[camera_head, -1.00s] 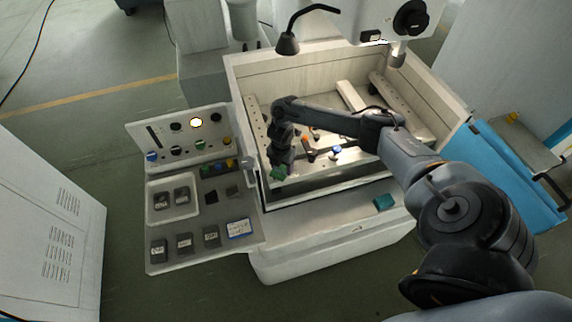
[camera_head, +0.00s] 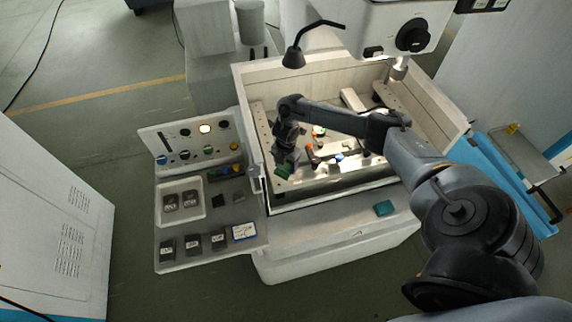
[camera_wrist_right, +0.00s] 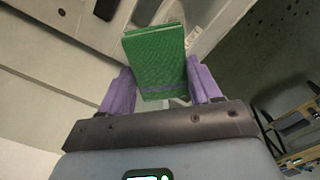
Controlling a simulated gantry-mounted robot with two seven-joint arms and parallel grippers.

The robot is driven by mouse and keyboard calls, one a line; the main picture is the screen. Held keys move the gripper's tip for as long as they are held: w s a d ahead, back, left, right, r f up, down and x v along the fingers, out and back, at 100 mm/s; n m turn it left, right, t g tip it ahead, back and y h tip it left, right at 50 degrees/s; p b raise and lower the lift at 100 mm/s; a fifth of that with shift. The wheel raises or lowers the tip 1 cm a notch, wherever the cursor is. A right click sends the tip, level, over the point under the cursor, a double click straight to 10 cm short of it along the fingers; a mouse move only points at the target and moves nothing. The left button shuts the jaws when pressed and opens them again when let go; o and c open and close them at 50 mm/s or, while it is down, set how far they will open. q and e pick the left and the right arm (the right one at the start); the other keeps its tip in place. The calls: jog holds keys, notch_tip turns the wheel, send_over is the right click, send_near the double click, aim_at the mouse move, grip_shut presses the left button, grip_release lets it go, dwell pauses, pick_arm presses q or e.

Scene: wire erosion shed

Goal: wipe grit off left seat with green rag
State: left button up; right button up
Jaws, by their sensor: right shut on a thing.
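My right gripper (camera_head: 286,161) reaches over the left front part of the machine's open tank (camera_head: 350,61). It is shut on the green rag (camera_head: 284,171), a folded, textured pad. In the right wrist view the rag (camera_wrist_right: 156,58) sticks out between the purple fingers of my right gripper (camera_wrist_right: 161,88). A pale rail with holes (camera_head: 262,126) runs along the tank's left side, close to the gripper. I cannot tell which surface is the left seat, and I make out no grit. Whether the rag touches anything is unclear. My left gripper is not in view.
A teal block (camera_head: 384,208) lies on the front ledge. Orange- and blue-topped parts stand in the tank, right of the gripper. A control panel (camera_head: 155,148) and a shelf with dark labelled blocks (camera_head: 210,258) stand at the left. A black lamp (camera_head: 294,58) hangs over the back.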

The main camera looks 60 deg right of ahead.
aim_at(286, 166)
jog(key=shift+r, duration=0.3)
jog(key=shift+r+p, duration=0.7)
jog(key=shift+p, duration=0.05)
jog(key=shift+r+p, duration=0.8)
